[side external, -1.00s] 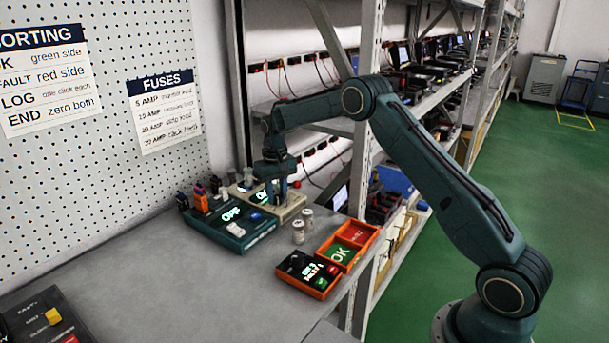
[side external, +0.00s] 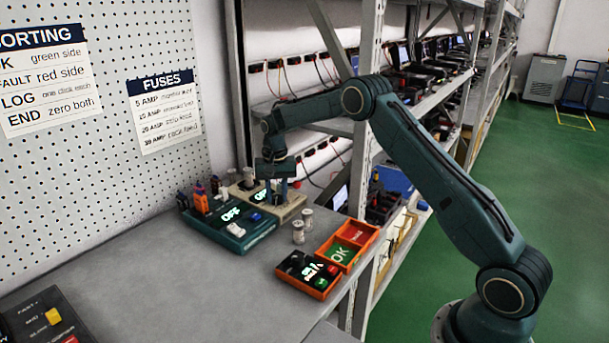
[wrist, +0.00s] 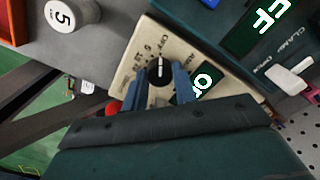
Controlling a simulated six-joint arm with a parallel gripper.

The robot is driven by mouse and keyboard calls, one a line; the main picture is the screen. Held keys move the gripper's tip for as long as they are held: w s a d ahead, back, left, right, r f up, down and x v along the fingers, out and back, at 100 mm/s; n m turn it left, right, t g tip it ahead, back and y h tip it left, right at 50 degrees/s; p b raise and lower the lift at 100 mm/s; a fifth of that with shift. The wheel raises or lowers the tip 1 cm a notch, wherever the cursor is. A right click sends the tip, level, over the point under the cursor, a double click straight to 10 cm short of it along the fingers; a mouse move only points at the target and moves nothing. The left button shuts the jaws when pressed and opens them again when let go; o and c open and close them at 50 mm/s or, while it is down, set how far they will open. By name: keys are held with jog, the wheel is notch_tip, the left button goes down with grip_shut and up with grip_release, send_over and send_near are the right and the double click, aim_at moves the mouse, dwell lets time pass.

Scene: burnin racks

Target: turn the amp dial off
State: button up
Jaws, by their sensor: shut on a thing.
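The amp dial (wrist: 159,73) is a round black knob with a white pointer line, on a beige box (wrist: 128,76) with printed marks around the dial. In the wrist view the pointer line points up, towards the OFF mark. My gripper (wrist: 160,80) has its two blue fingers on either side of the knob, shut on it. The box's small green-lit display (wrist: 207,80) is partly hidden behind a finger. In the side external view my gripper (side external: 279,190) is down over the beige box (side external: 291,208), and the knob is hidden.
A teal fixture (side external: 236,236) with a lit display stands beside the beige box. An orange tray (side external: 361,262) and a counter box (side external: 309,273) sit near the bench edge.

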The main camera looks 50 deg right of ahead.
aim_at(277, 196)
jog(key=shift+r, duration=0.1)
jog(key=o, duration=1)
notch_tip(277, 196, up, 14)
jog(key=shift+f, duration=0.1)
dwell(0.4)
